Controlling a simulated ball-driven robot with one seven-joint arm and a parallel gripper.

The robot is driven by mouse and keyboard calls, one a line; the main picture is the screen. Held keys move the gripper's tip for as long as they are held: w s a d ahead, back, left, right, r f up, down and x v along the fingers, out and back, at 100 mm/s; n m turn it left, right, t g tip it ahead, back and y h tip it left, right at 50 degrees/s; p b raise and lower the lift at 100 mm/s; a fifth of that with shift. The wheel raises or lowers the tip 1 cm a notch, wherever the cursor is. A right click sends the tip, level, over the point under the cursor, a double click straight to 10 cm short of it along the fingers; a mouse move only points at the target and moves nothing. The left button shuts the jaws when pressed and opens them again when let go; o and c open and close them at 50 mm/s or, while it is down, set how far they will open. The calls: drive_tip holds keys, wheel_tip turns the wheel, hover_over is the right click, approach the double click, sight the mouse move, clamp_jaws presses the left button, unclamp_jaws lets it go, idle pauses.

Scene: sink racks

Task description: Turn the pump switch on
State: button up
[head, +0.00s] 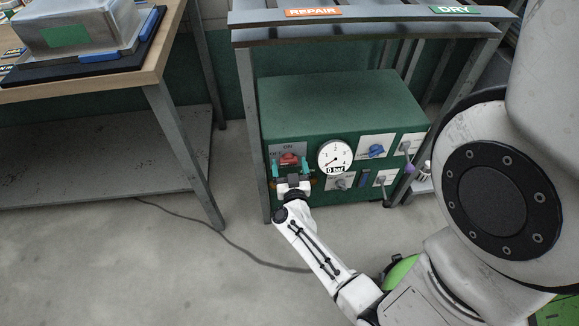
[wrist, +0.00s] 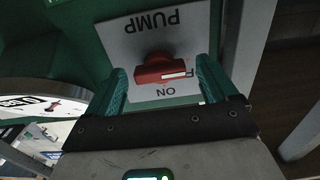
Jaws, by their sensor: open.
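The pump switch is a red knob (wrist: 152,72) on a white plate marked PUMP (wrist: 150,35), which appears upside down in the wrist view. The knob lies crosswise, its white mark toward the partly hidden OFF label; ON is below it in that view. In the head view the red knob (head: 289,159) sits at the left of the green pump box (head: 330,103). My gripper (head: 289,166) is open, its teal fingers on either side of the knob. The wrist view also shows my gripper (wrist: 163,75) straddling it; contact cannot be told.
A round gauge (head: 334,155) reading 0 bar is just right of the switch. Farther right are a blue knob (head: 376,150) and grey levers. A metal frame leg (head: 252,135) stands close on the left. A cable (head: 235,243) lies on the open floor.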

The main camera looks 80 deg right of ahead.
drive_tip(key=shift+c, duration=0.3)
drive_tip(key=c, duration=1)
drive_tip(key=shift+m, duration=0.3)
drive_tip(key=m+p, duration=0.1)
drive_tip(key=m, duration=0.2)
drive_tip(key=shift+m, duration=0.4)
drive_tip(key=m, duration=1.3)
drive_tip(key=shift+b, duration=0.35)
drive_tip(key=shift+m, duration=0.4)
